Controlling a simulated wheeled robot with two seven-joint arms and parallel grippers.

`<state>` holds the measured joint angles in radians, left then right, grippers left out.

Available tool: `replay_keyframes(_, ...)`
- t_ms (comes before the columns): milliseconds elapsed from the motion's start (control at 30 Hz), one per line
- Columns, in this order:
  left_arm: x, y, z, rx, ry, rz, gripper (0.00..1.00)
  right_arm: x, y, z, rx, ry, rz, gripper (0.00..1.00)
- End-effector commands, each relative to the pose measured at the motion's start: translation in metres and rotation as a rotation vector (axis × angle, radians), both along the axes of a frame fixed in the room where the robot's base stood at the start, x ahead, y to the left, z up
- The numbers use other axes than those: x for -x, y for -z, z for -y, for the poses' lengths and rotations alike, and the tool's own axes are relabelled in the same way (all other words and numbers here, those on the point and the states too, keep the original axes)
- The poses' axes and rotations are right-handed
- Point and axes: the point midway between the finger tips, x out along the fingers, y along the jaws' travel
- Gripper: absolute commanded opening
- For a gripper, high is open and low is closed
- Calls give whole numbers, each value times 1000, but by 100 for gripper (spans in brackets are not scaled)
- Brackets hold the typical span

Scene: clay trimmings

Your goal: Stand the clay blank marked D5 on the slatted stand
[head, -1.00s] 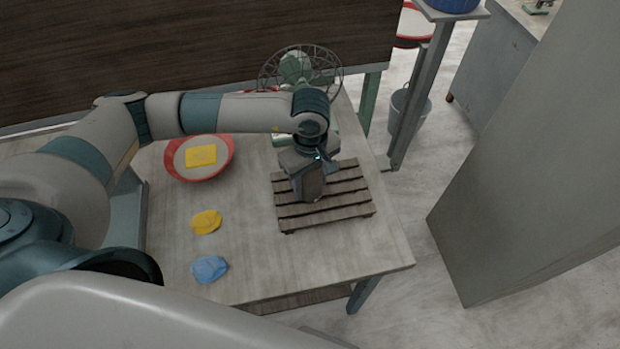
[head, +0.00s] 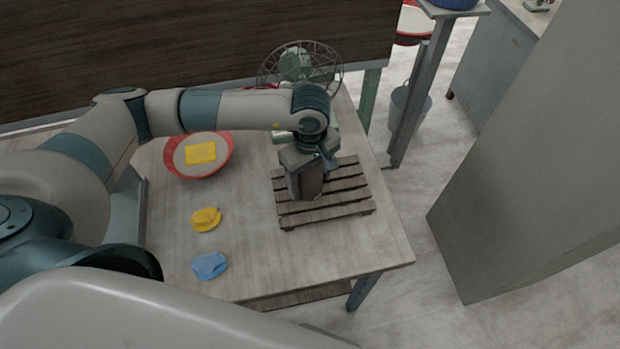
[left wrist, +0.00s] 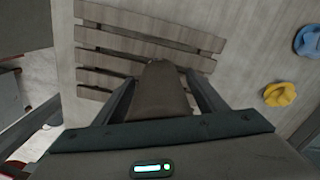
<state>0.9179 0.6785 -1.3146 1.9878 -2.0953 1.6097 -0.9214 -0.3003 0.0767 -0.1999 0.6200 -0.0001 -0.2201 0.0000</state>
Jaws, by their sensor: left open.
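The slatted stand (head: 340,207) is a low wooden rack on the table's right part; it also shows in the left wrist view (left wrist: 120,42). A brown clay blank (head: 312,182) is upright at the stand, and in the left wrist view (left wrist: 158,95) it lies between my left gripper's fingers. No D5 mark is readable. My left gripper (head: 305,190) is over the stand with its jaws open, one finger on each side of the blank. The blank's foot is partly hidden, so I cannot tell for certain that it rests on the slats. My right gripper is not in view.
A red-rimmed bowl (head: 231,158) with a yellow block (head: 200,153) is at the back left. A yellow lump (head: 206,219) and a blue lump (head: 209,265) lie left of the stand. A caged fan (head: 300,66) stands behind. The table front is clear.

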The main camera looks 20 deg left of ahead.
Motion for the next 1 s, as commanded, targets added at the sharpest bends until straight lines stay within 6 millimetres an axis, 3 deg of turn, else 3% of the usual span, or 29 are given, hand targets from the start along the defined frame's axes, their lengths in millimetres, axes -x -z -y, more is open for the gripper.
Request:
replay_keyframes(167,-1,-15,0,1,0,4,65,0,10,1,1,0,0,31)
replay_keyframes(700,-1,-105,1,1,1,4,65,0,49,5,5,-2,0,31)
replay_keyframes(1000,0,-121,0,1,1,1,65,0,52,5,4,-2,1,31)
